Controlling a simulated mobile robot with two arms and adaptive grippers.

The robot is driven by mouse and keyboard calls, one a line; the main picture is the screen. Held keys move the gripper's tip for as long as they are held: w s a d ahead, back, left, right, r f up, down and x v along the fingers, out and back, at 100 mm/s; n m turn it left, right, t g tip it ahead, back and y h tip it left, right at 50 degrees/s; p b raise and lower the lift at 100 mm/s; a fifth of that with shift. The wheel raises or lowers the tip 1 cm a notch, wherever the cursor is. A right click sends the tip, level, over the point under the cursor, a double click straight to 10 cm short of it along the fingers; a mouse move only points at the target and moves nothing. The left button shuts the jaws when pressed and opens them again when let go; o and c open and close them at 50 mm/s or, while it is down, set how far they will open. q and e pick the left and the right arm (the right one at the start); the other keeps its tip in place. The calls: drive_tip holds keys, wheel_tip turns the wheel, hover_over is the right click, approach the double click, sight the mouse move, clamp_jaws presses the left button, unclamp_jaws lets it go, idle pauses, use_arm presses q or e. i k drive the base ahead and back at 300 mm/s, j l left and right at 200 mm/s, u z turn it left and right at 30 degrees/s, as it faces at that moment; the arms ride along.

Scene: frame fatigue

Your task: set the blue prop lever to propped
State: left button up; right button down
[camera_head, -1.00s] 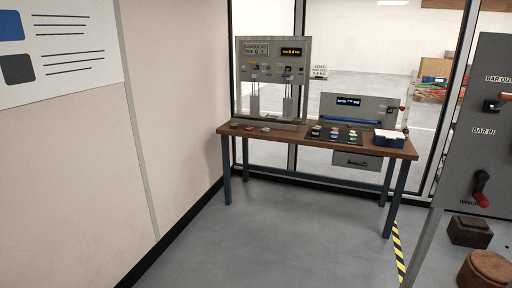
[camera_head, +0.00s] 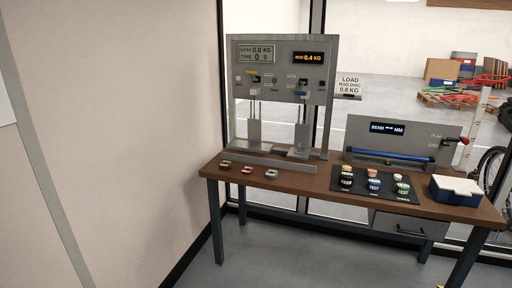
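A grey upright test panel (camera_head: 290,112) stands at the back left of the wooden table. It bears two small displays, one reading load 0.0 kg and time 0 s, the other rod 0.4 kg. A small blue lever (camera_head: 301,94) shows at the panel's right middle; its exact setting is too small to tell. A yellow lever (camera_head: 252,75) sits further left on the panel. Neither of my grippers is in view.
A sign reads rod disc 0.8 kg. Floor in front is clear.

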sight(302, 93)
drive_tip(key=i, duration=1.35)
drive_tip(key=i+l+u, duration=0.1)
drive_tip(key=i, duration=1.25)
